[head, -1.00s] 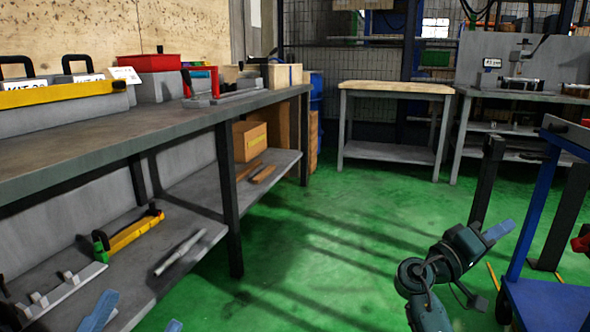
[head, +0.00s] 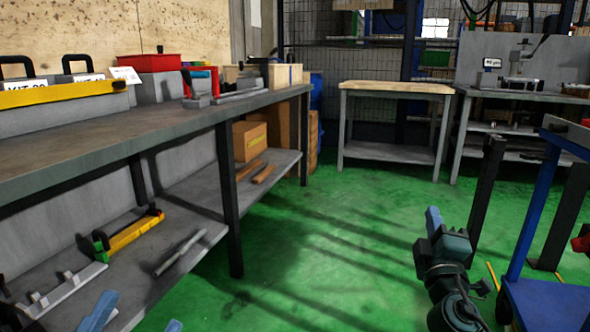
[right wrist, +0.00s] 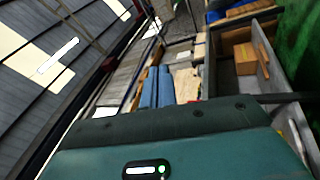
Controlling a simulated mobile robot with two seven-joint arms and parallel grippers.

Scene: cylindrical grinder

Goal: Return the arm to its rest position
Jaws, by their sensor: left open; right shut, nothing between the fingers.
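My right arm rises from the bottom right of the head view, with its shut, empty right gripper (head: 433,215) pointing up over the green floor. In the right wrist view, the two blue fingers of this gripper (right wrist: 157,85) lie close side by side with nothing between them. My left gripper (head: 140,309) is at the bottom left of the head view, open. Only its two blue fingers show, apart from each other, in front of the lower shelf; the rest of it is cut off by the frame.
A long grey workbench (head: 150,128) with kit boxes on top runs along the left. Its lower shelf (head: 190,190) holds tools and a cardboard box (head: 249,141). A blue trolley (head: 530,235) stands just right of my right arm. Green floor (head: 330,250) is clear between them.

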